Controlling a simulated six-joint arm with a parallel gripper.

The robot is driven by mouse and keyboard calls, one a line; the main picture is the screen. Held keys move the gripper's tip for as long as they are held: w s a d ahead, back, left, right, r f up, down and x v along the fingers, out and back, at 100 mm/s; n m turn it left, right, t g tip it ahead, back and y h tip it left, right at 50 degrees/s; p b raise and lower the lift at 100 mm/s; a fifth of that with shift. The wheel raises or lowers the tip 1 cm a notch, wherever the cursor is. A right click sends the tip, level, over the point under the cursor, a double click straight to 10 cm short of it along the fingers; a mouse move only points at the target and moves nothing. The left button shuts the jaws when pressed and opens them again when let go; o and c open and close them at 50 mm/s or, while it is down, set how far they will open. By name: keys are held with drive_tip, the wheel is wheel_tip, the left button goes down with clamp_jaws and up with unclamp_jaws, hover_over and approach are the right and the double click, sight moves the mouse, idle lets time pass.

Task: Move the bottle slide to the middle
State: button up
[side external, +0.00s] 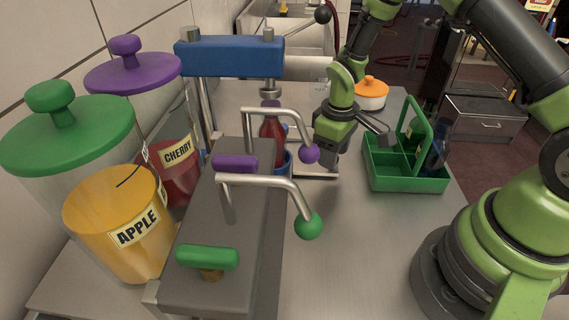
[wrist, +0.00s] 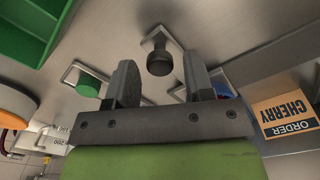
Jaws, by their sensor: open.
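A red bottle (side external: 270,128) stands upright in a blue holder (side external: 284,162), behind the purple pump spout and near the blue press. A flat metal plate (side external: 318,172) lies right of the holder, partly hidden by my gripper; I cannot tell how they join. My gripper (side external: 352,143) is open and empty, to the right of the bottle and apart from it. In the wrist view, a dark round knob on a metal plate (wrist: 161,62) shows between the fingertips of my gripper (wrist: 157,60); contact cannot be told. A blue piece (wrist: 222,90) is partly hidden behind one finger.
The green divided caddy (side external: 405,172) stands close right of my gripper. The purple-knobbed spout (side external: 308,153) and green-knobbed spout (side external: 308,225) overhang from the pump block. A white pot with orange lid (side external: 371,92) is behind. An order card reads CHERRY (wrist: 285,112). Front counter is clear.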

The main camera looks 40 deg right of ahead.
drive_tip(key=c, duration=0.7)
drive_tip(key=shift+s+a, duration=3.7)
drive_tip(key=shift+a, duration=0.05)
drive_tip(key=o, duration=0.9)
wheel_tip(320, 180, up, 10)
